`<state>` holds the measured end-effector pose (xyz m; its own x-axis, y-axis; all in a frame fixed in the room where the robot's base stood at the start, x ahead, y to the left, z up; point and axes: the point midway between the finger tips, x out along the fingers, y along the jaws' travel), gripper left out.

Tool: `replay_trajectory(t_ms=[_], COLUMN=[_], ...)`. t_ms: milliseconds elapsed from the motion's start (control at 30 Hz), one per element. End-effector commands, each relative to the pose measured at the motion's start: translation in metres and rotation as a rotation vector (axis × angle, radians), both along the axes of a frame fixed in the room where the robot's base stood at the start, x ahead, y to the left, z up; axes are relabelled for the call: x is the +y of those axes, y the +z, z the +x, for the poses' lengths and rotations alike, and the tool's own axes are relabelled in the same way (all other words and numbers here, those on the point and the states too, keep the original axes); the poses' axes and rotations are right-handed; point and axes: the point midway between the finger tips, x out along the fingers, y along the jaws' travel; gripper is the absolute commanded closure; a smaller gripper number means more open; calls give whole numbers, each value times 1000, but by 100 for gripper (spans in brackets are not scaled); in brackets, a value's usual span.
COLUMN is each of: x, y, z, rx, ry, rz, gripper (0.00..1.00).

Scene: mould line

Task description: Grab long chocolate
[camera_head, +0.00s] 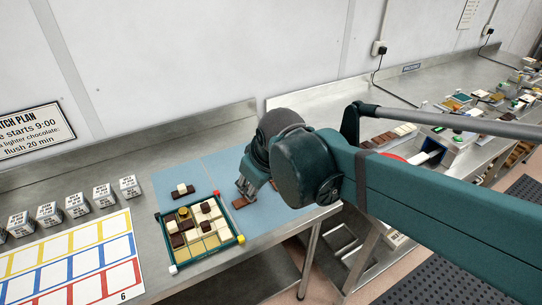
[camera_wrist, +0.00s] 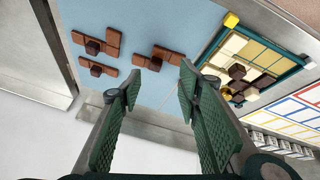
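Several brown chocolate pieces with raised square blocks lie on the blue mat (camera_wrist: 140,22). In the wrist view, one longer piece (camera_wrist: 112,51) is at the upper left, a straight bar (camera_wrist: 103,71) lies just below it, and another piece (camera_wrist: 170,54) lies near the middle. My gripper (camera_wrist: 160,77) is open and empty, with its two green fingertips apart and the middle piece showing just beyond the gap between them. In the head view, my gripper (camera_head: 246,190) is above the mat, close to a brown piece (camera_head: 241,203). My arm hides part of the mat there.
A green-framed tray (camera_head: 208,251) with cream and brown pieces stands left of my gripper. A small brown and cream piece (camera_head: 182,191) lies behind it. Labelled blocks (camera_head: 77,205) and a coloured grid sheet (camera_head: 82,262) are further left. The table's front edge is near.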

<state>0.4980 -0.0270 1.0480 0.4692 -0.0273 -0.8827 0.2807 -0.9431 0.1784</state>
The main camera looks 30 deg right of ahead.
Motion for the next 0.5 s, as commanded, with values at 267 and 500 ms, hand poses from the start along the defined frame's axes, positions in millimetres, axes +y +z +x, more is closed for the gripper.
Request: replay_trajectory(t_ms=[267, 500], x=[-16, -31], y=[19, 27], z=[32, 57], rx=[66, 122], ry=[133, 252], rz=[-75, -130], gripper=[66, 66])
